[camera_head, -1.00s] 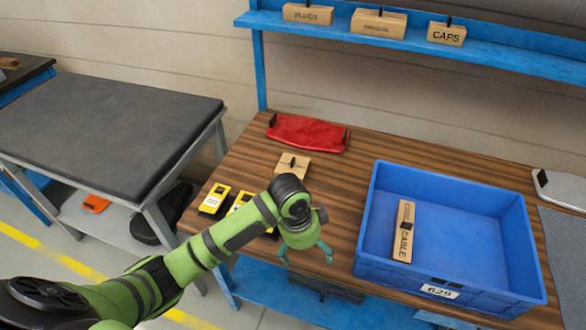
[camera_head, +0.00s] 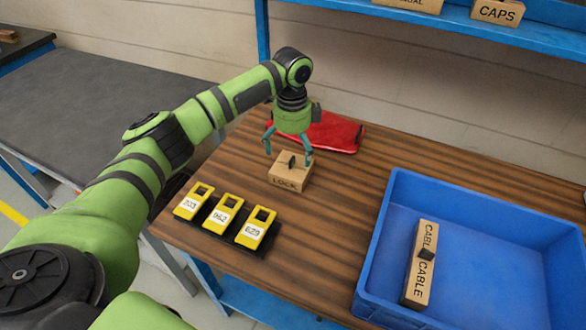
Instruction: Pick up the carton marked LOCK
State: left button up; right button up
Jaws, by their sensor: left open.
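The carton marked LOCK (camera_head: 287,179) is a small brown box with a dark upright tab on top. It sits on the wooden table, behind the yellow tags. My left gripper (camera_head: 288,156) is open, pointing down over the carton, with one finger towards each side of it. The fingertips look near the height of the tab; I cannot tell whether they touch the carton. My right gripper is not in view.
A blue bin (camera_head: 479,245) holding a CABLE carton (camera_head: 420,264) stands at the right. Yellow numbered tags (camera_head: 224,214) sit in front of the carton. A red part (camera_head: 335,133) lies behind. A blue shelf (camera_head: 455,23) with cartons is above.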

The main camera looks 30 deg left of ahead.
aim_at(291, 160)
pick_arm(q)
jog(key=f, duration=0.4)
jog(key=shift+w+a+f+p, duration=0.2)
jog(key=shift+p, duration=0.2)
jog(key=shift+s+f, duration=0.1)
jog(key=shift+f, duration=0.15)
jog(key=shift+c, duration=0.4)
jog(key=c, duration=1.4)
jog(key=shift+s+d, duration=0.1)
jog(key=shift+s, duration=0.05)
grip_shut()
